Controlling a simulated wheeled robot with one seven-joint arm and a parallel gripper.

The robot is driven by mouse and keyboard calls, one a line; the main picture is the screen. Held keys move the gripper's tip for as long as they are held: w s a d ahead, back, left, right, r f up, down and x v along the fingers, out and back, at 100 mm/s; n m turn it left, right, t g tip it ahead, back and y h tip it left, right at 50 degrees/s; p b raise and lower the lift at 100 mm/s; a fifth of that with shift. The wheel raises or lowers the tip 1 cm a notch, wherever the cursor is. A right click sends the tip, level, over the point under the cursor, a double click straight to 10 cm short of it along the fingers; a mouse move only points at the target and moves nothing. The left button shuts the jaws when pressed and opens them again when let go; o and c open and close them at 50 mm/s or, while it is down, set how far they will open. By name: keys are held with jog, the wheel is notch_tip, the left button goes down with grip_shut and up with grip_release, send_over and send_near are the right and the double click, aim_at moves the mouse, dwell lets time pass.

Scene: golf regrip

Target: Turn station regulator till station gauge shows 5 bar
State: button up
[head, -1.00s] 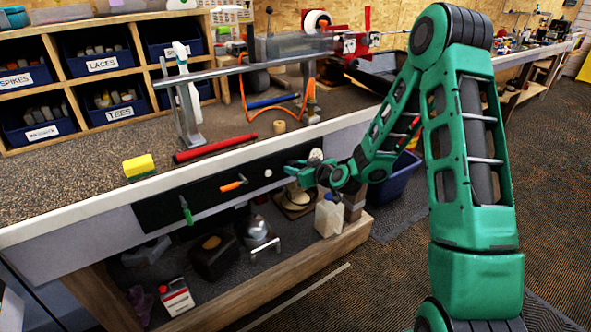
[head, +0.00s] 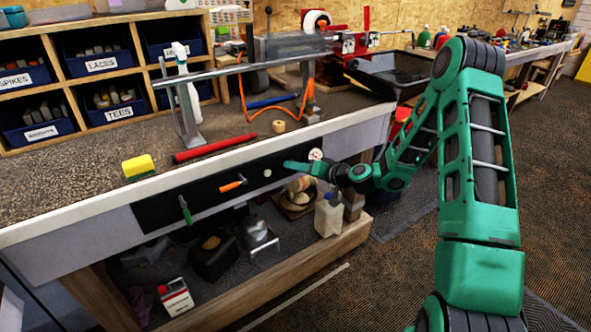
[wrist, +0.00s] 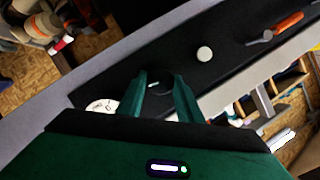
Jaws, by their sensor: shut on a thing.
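The black panel (head: 218,194) runs along the front of the bench. The white round station gauge (head: 315,154) is at its right end; the dial is too small to read. In the wrist view the gauge (wrist: 101,105) is partly hidden by a finger and my gripper's body. My gripper (head: 288,165) is at the panel, just left of the gauge. In the wrist view my gripper (wrist: 160,76) has its fingers a little apart, closed on the dark station regulator, which blends into the panel; a small pale mark (wrist: 153,84) shows between them.
A white round button (head: 267,173), an orange-handled lever (head: 233,186) and a green-handled lever (head: 186,210) are left of my gripper. A red tube (head: 203,149) and yellow sponge (head: 138,167) lie on the bench above. A jug (head: 328,216) stands on the shelf below.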

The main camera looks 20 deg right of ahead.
jog(key=shift+w+d+f+m+t+y, duration=0.2)
jog(key=shift+m+y, duration=0.35)
jog(key=shift+m, duration=0.7)
jog(key=shift+s+f+m+t+y, duration=0.2)
jog(key=shift+m+y, duration=0.3)
jog(key=shift+m, duration=0.8)
jog(key=shift+w+d+m+t+y, duration=0.1)
jog(key=shift+m+t+y, duration=0.35)
jog(key=shift+m, duration=0.8)
jog(key=o, duration=1)
jog(key=shift+o, duration=0.2)
jog(key=shift+a, duration=0.1)
jog(key=v, duration=1)
jog(key=shift+s+d, duration=0.2)
jog(key=shift+d, duration=0.15)
jog(key=shift+a+g, duration=0.1)
jog(key=shift+g, duration=0.15)
